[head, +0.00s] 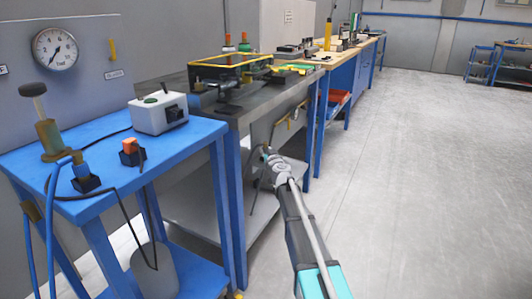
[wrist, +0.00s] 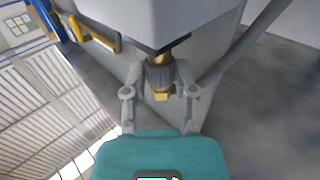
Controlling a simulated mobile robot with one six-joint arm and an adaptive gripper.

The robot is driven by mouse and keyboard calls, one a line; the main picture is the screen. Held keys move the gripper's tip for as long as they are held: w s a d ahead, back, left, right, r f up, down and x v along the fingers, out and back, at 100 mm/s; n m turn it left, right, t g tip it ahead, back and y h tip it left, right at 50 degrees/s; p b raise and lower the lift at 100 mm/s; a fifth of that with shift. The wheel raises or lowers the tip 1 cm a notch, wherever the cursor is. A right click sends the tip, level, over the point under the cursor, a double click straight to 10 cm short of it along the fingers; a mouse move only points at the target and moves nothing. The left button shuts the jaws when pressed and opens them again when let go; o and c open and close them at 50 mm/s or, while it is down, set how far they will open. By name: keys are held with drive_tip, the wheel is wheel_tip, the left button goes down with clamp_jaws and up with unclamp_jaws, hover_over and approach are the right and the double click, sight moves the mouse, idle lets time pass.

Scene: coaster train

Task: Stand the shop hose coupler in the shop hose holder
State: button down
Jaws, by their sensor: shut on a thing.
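My gripper (head: 270,156) is at the end of my outstretched arm, low beside the dark metal bench. In the wrist view my gripper (wrist: 160,88) is shut on a grey ribbed coupler (wrist: 161,75), one finger on each side. Brass shows at both ends of the coupler. Its upper brass end meets the dark lower edge of a grey box; I cannot tell whether it is joined there. In the head view the coupler is too small to make out. I cannot tell which thing is the shop hose holder.
A blue cart (head: 95,143) at the left carries a grey box (head: 158,113), a blue fitting in a black holder (head: 86,184) and an orange one in another holder (head: 133,158). A yellow handle (wrist: 95,34) is close to my gripper. Floor (head: 430,180) at right is clear.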

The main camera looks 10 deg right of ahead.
drive_tip(key=shift+r+p, duration=0.9)
drive_tip(key=shift+r, duration=0.15)
drive_tip(key=shift+r, duration=0.1)
drive_tip(key=shift+f+b, duration=1.4)
drive_tip(key=shift+f, duration=0.15)
idle(2.1)
drive_tip(key=shift+r+p, duration=0.45)
drive_tip(key=shift+r+p, duration=1)
drive_tip(key=shift+r, duration=0.05)
idle(1.7)
